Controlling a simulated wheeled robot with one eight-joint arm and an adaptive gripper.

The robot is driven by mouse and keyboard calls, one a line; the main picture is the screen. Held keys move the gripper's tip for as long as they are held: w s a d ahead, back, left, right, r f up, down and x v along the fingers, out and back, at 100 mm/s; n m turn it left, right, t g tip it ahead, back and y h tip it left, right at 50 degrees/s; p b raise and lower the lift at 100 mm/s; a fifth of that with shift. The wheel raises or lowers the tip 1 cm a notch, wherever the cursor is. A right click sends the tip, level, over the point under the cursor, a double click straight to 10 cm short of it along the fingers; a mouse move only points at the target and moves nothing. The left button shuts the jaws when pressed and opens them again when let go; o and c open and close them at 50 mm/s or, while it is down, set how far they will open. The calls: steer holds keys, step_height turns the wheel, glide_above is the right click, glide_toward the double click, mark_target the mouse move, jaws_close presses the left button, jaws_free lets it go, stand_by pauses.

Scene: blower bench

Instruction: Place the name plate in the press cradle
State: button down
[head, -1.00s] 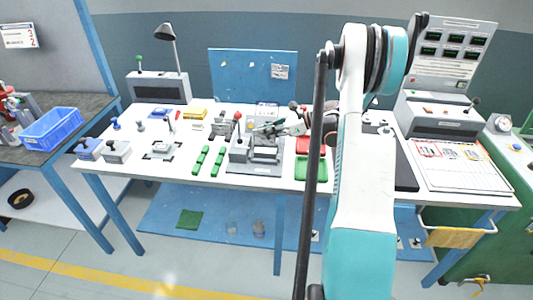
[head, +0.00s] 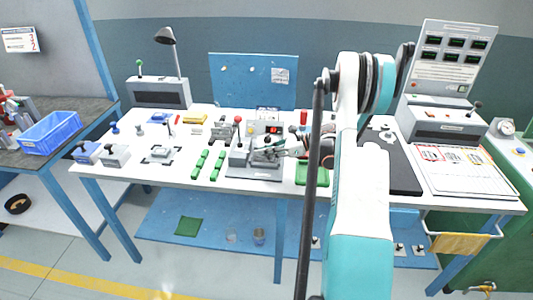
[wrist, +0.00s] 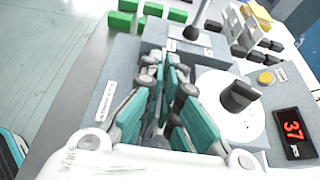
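The press (head: 238,158), a grey unit with a red-knobbed lever, stands near the front middle of the bench. My gripper (head: 256,152) reaches in from the right, low over the press. In the wrist view my gripper's teal fingers (wrist: 165,76) point down onto a grey body, their tips close together with a narrow gap. I cannot make out the name plate in either view; the fingers may hide it. The cradle is also not clearly seen under the fingers, so I cannot tell whether anything is held.
A unit with a white dial (wrist: 218,92) and a red display (wrist: 294,133) sits close to the right of my fingers. Green blocks (head: 198,164) lie left of the press. A green tray (head: 312,175) and a dark mat (head: 400,172) lie to the right.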

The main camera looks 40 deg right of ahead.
steer(key=shift+f, duration=0.2)
steer(key=c, duration=1.8)
jaws_free()
